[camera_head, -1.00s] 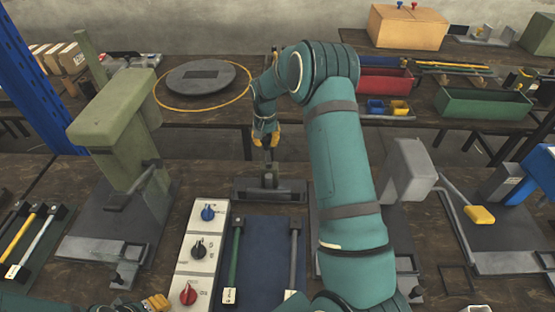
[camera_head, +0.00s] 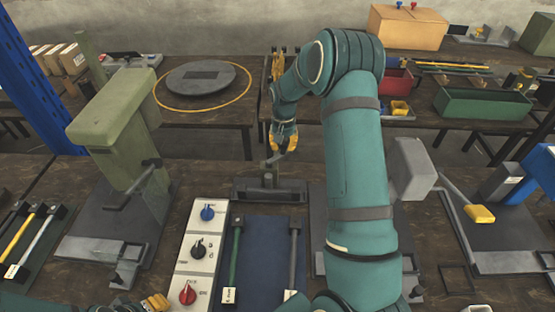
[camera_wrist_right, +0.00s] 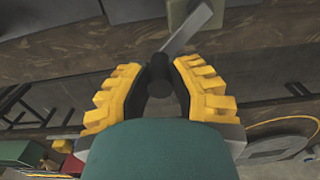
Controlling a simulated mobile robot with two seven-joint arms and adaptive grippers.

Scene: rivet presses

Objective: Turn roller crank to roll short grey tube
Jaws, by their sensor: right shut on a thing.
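My right gripper (camera_head: 283,140) is shut on the dark knob of the roller crank (camera_head: 273,159). The wrist view shows the knob (camera_wrist_right: 159,82) between the yellow-padded fingers and the grey crank arm (camera_wrist_right: 190,28) slanting up to the right. The roller (camera_head: 268,190) is a low dark block at the back of the blue mat. A grey tube (camera_head: 293,262) lies along the mat's right side; I cannot tell if a tube sits inside the roller. My left gripper (camera_head: 157,302) shows only partly at the bottom edge, its jaws unclear.
A control box (camera_head: 200,245) with blue, black and red knobs stands left of the mat (camera_head: 262,270). A green tube (camera_head: 235,260) lies on the mat. A green press (camera_head: 115,130) stands left, a grey press (camera_head: 412,168) right behind my arm.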

